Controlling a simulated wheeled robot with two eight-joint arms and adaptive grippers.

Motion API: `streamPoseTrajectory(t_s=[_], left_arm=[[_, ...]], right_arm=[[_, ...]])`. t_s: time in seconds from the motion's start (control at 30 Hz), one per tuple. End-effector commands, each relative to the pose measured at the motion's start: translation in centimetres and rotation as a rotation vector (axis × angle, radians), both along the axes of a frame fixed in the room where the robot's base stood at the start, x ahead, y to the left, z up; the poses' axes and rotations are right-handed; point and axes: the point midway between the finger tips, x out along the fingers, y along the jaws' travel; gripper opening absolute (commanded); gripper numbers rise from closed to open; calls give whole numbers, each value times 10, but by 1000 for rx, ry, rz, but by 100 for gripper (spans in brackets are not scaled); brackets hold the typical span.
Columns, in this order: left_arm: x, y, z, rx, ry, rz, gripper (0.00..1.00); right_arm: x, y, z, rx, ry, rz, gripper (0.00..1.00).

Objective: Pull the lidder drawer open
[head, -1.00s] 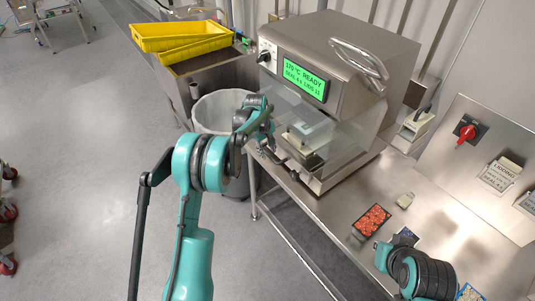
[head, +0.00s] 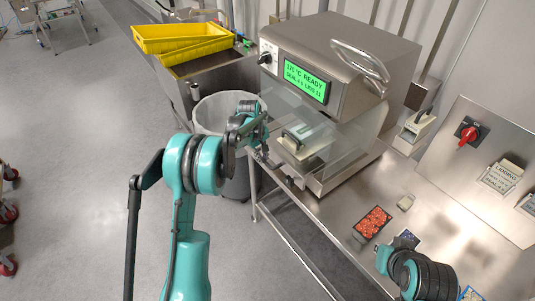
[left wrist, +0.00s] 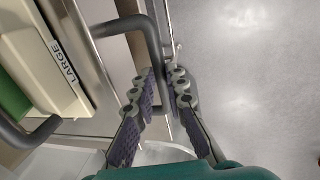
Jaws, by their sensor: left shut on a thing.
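The lidder (head: 340,60) is a steel box machine with a green display reading "170 °C READY". Its drawer (head: 318,180) is partly out at the front under a clear guard, with a cream insert (head: 303,143) in it. In the left wrist view the insert (left wrist: 32,52) is marked "LARGE". My left gripper (head: 262,152) is at the drawer's left front. In the left wrist view its fingers (left wrist: 163,76) are shut around the dark bar handle (left wrist: 152,38). My right arm shows at the lower right; its fingers cannot be made out.
A waste bin (head: 215,112) and a side table with yellow trays (head: 180,38) stand left of the lidder. A red food tray (head: 373,223) and small packs lie on the steel bench (head: 350,195). A panel with a red switch (head: 467,133) is at right.

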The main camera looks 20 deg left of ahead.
Motion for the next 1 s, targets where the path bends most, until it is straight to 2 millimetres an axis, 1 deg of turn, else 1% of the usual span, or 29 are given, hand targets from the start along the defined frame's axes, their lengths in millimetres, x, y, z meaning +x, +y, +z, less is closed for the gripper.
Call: streamPoseTrajectory(t_s=[0.03, 0.17, 0.4, 0.6, 0.8, 1.0], left_arm=[[-10, 9, 0, 1, 1, 3, 0], [-35, 28, 0, 1, 1, 4, 0], [-85, 67, 0, 0, 1, 5, 0], [-119, 94, 0, 0, 1, 4, 0], [-143, 112, 0, 1, 1, 3, 0], [-154, 121, 0, 1, 0, 1, 0]], right_arm=[[0, 0, 0, 0, 0, 0, 0], [0, 0, -1, 0, 0, 0, 0], [0, 0, -2, 0, 0, 0, 0], [0, 0, -2, 0, 0, 0, 0], [0, 0, -2, 0, 0, 0, 0], [0, 0, -2, 0, 0, 0, 0]])
